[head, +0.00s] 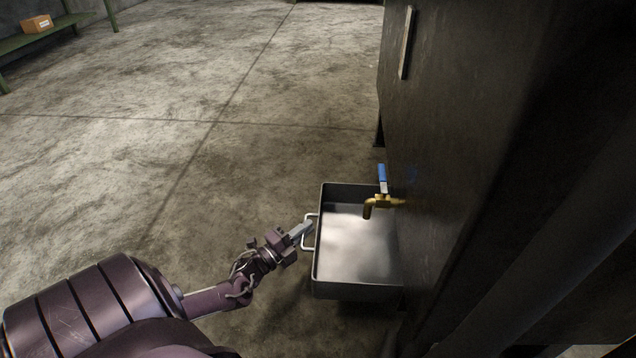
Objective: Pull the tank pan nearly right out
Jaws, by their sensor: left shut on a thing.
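The tank pan (358,292) is a grey rectangular metal tray with a light, shiny inside. It sits low, beside and partly under the dark tank (450,130), and its right side is hidden by the tank. A pale bar handle (307,234) is on its left side. My left gripper (303,230) reaches in from the lower left and is shut on the handle. My right gripper does not show.
A brass tap (377,203) with a blue lever (382,177) sticks out from the tank over the pan. The concrete floor left of the pan is clear. A green shelf (60,33) with a cardboard box (37,24) stands far off at the upper left.

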